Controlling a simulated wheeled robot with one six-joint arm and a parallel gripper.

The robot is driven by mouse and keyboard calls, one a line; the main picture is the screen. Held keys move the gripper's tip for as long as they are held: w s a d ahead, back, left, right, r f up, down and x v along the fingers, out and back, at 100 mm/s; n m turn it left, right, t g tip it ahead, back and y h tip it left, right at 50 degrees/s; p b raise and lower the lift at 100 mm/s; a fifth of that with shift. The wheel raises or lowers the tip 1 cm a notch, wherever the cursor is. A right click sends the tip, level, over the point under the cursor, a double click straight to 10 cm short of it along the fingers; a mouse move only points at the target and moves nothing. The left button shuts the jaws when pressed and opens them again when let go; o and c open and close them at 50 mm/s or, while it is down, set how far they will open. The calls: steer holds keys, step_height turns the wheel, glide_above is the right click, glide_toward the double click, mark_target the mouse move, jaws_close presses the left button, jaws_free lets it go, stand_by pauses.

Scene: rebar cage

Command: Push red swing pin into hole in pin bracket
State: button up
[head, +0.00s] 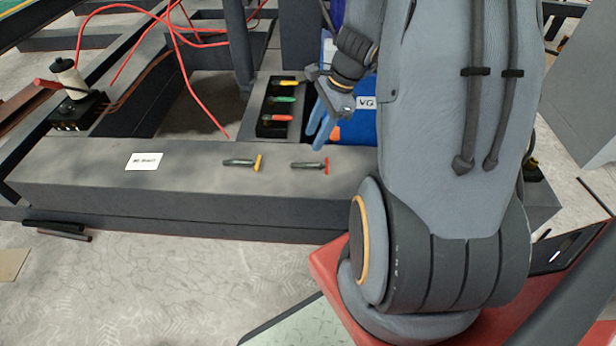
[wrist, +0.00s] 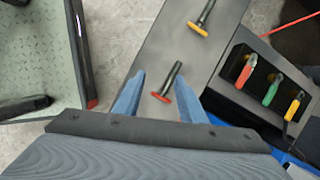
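The red swing pin (head: 309,165) is a dark rod with a red end, lying on the grey beam (head: 200,186). In the wrist view the pin (wrist: 171,80) appears between my two blue fingers, its red end towards my palm. My gripper (head: 319,140) is open and empty, and in the head view it hangs near the pin, apart from it. In the wrist view my gripper (wrist: 159,77) points along the beam. I cannot make out the pin bracket's hole for certain.
A similar yellow-ended pin (head: 241,163) lies left of the red one. A dark holder (head: 263,118) with red, green and yellow handles stands behind the beam. A blue box (head: 362,122) is behind my gripper. A white label (head: 144,161) and red cables (head: 178,50) are left.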

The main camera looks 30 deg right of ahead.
mark_target(312, 164)
steer(key=w+d+f+m+b, duration=0.1)
steer(key=f, duration=0.2)
steer(key=d+f+m+b, duration=0.1)
steer(key=d+f+b, duration=0.1)
steer(key=w+d+f+m+t+b, duration=0.1)
steer(key=f+m, duration=0.1)
steer(key=f, duration=0.1)
steer(key=shift+w+d+f, duration=0.3)
steer(key=shift+w, duration=0.05)
steer(key=shift+b+x, duration=2.5)
steer(key=shift+x, duration=1.25)
steer(key=shift+s, duration=0.15)
jaws_close()
